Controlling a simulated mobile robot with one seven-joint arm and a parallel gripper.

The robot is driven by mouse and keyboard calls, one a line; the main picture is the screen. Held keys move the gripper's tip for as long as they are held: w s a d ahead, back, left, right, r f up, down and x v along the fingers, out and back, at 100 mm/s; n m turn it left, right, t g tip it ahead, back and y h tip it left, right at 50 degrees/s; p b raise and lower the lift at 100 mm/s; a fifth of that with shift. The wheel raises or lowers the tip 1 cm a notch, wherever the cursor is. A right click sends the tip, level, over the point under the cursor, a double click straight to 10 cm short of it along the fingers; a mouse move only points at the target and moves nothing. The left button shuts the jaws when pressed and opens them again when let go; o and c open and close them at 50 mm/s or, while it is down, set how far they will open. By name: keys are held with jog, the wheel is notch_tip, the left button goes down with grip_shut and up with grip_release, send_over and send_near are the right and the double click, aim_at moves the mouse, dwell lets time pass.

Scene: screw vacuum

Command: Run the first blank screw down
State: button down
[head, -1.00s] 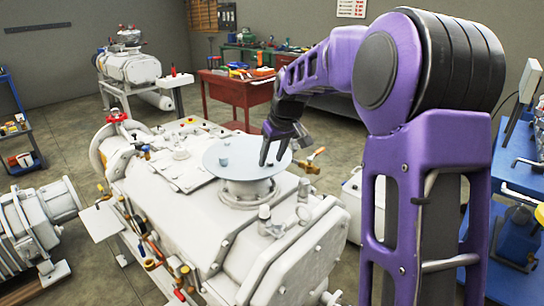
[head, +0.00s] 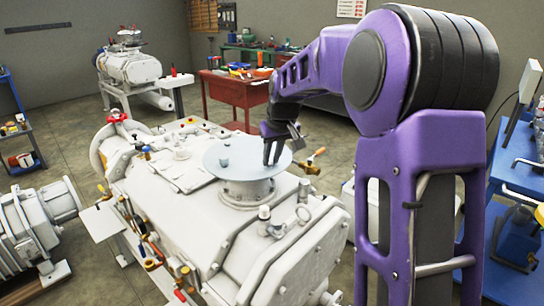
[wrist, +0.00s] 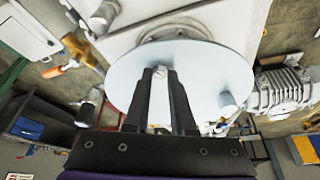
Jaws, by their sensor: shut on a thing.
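The round pale-grey blank plate (head: 235,152) lies on the flanged neck on top of the large white vacuum pump (head: 190,215). My gripper (head: 271,163) points down at the plate's right part. In the wrist view the fingertips (wrist: 160,74) are at the same plate (wrist: 200,60), shut on a small screw (wrist: 161,72) whose pale head shows between them. The screw's lower part and its hole are hidden. Another short, pale round piece (wrist: 227,99) stands near the plate's edge in the wrist view.
A brass valve with an orange handle (head: 315,157) sticks out beside the plate, right of my gripper. Grey fittings (head: 268,222) rise from the pump in front. A red workbench (head: 235,92) and a blue bench (head: 520,175) stand farther off.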

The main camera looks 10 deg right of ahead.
jog(key=m, duration=0.1)
jog(key=m+h, duration=0.1)
jog(key=m, duration=0.1)
jog(key=m+h, duration=0.1)
jog(key=m, duration=0.1)
jog(key=shift+a, duration=0.35)
jog(key=m+h, duration=0.1)
jog(key=m, duration=0.2)
jog(key=m+g+h+p, duration=0.1)
jog(key=m, duration=0.2)
jog(key=shift+w+a+r, duration=0.1)
jog(key=shift+w+a, duration=0.1)
jog(key=m+p, duration=0.1)
jog(key=m, duration=0.1)
jog(key=m+g+p, duration=0.1)
jog(key=m, duration=0.1)
jog(key=m+g+h+p, duration=0.1)
jog(key=m+p, duration=0.1)
jog(key=shift+w+a+r, duration=0.1)
jog(key=shift+w+r, duration=0.05)
jog(key=shift+w, duration=0.1)
jog(key=m+g+p, duration=0.1)
jog(key=m, duration=0.1)
jog(key=m+g+p, duration=0.1)
jog(key=m, duration=0.1)
jog(key=shift+w+m+p, duration=0.2)
jog(key=shift+m+p, duration=0.15)
jog(key=shift+m, duration=0.05)
